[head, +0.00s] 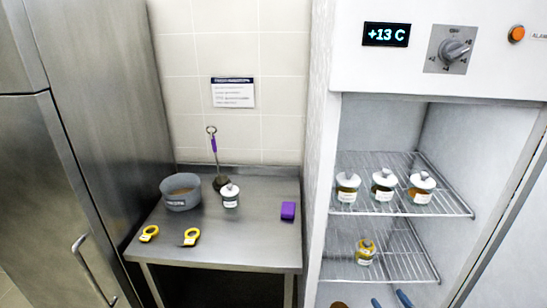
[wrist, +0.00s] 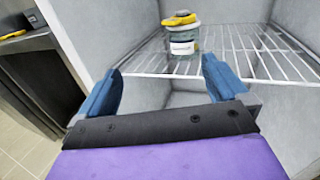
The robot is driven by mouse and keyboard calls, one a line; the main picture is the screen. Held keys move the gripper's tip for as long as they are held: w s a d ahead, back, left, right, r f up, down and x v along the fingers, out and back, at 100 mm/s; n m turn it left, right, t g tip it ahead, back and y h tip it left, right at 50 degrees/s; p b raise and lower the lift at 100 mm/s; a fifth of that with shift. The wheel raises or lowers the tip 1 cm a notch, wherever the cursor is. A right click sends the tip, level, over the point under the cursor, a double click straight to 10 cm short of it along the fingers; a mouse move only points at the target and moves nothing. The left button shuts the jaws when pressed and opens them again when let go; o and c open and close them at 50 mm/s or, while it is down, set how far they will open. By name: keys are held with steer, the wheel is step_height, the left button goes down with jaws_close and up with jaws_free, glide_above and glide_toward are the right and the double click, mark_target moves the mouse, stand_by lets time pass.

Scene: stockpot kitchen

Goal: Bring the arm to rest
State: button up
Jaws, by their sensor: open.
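My gripper (wrist: 160,92) is open and empty in the wrist view, its two blue fingers spread apart. It is in front of a wire shelf (wrist: 243,62) of the open cabinet. A labelled jar with a yellow top (wrist: 181,40) stands on that shelf beyond the fingers, and a clear gap separates them from it. In the head view, blue finger tips (head: 403,298) show at the bottom edge, below the lower shelf (head: 405,262). The jar with the yellow top stands on that lower shelf (head: 365,252). The rest of my arm is out of the head view.
Three white-lidded jars (head: 383,185) stand on the upper shelf (head: 450,208). A steel table (head: 240,245) at left holds a grey pot (head: 181,192), a jar (head: 230,196), a ladle-like tool (head: 214,150), a purple block (head: 288,211) and two yellow-handled items (head: 190,237). The cabinet display reads +13 C.

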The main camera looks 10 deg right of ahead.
steer(key=w+a+r+n+g+y, duration=0.25)
steer(key=a+r+n+y, duration=0.2)
steer(key=a+r, duration=0.4)
steer(key=w+a+r+n+g+y, duration=0.1)
steer(key=w+a+r+n+y, duration=0.35)
steer(key=a+r, duration=0.4)
steer(key=s+a+r+n+g+y, duration=0.2)
steer(key=s+a+r+n+g, duration=0.15)
steer(key=a, duration=0.35)
steer(key=s+a+r+n+g+y, duration=0.1)
steer(key=s+a+r+n+g, duration=0.1)
steer(key=a+r+n+g, duration=0.35)
steer(key=s+a+r+n+g+y, duration=0.2)
steer(key=a, duration=0.6)
steer(key=s+a+r+n+g+h, duration=0.2)
steer(key=s+a+n+g+h, duration=0.15)
steer(key=s, duration=0.55)
steer(key=s+a+r+n+g+h, duration=0.25)
steer(key=s+a+n+g, duration=0.2)
steer(key=s, duration=0.45)
steer(key=s+d+r+n+t+h, duration=0.1)
steer(key=s+d+n+t+h, duration=0.1)
steer(key=s+d+n+h, duration=0.4)
steer(key=s+d+h, duration=0.3)
steer(key=s+h, duration=0.1)
steer(key=s, duration=0.3)
steer(key=shift+s+d+r+n, duration=0.15)
steer(key=shift+s+d+n, duration=0.15)
steer(key=shift+s, duration=0.1)
